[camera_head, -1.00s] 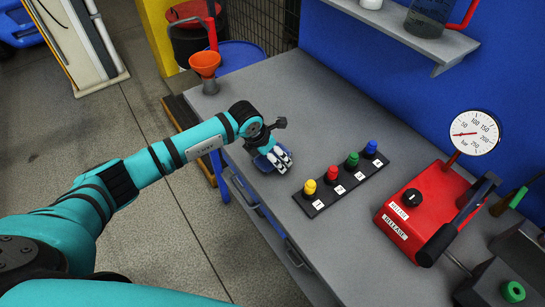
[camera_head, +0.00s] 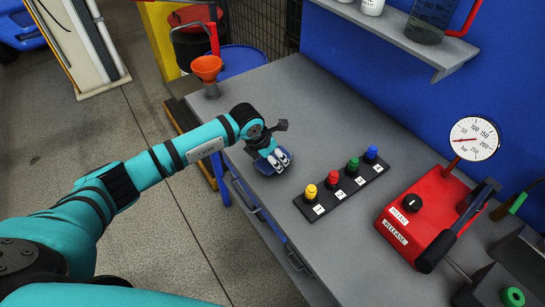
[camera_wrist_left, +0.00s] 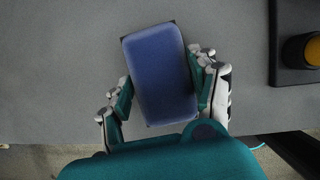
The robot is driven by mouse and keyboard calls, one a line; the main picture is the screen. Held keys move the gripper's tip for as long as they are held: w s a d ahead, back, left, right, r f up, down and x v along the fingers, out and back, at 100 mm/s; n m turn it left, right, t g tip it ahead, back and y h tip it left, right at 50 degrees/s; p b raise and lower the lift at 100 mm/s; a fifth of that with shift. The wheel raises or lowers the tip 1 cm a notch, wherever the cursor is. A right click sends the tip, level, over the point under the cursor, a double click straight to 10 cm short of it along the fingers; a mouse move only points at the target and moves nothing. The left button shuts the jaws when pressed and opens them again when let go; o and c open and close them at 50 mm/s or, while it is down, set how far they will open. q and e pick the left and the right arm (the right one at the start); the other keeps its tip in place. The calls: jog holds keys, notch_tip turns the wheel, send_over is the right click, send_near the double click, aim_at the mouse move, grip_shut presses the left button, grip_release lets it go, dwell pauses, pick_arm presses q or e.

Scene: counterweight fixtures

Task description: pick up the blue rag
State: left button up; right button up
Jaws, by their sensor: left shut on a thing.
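The blue rag (camera_head: 264,167) is a small folded pad on the grey workbench (camera_head: 310,122), near its front left edge. In the left wrist view the rag (camera_wrist_left: 160,72) shows as a slightly tilted rounded rectangle. My left gripper (camera_head: 275,158) is over the rag with its fingers pointing down. In the wrist view its fingers (camera_wrist_left: 166,90) are shut on the two long sides of the rag. Whether the rag is clear of the bench I cannot tell. My right gripper is not in view.
A black strip with yellow (camera_head: 311,191), red, green and blue knobs lies right of the rag. A red pump with a gauge (camera_head: 474,139) stands farther right. An orange funnel (camera_head: 207,68) stands at the back left corner. The bench behind the gripper is clear.

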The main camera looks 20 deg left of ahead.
pick_arm(q)
notch_tip(320, 180, up, 3)
jog(key=shift+f+b, duration=0.1)
jog(key=shift+b, duration=0.7)
jog(key=s+a+r+b, duration=0.1)
jog(key=s+b, duration=0.1)
jog(key=s, duration=0.6)
jog(key=s+a+b, duration=0.2)
jog(key=s, duration=0.5)
jog(key=shift+s+r, duration=0.4)
jog(key=o, duration=0.6)
jog(key=c, duration=0.5)
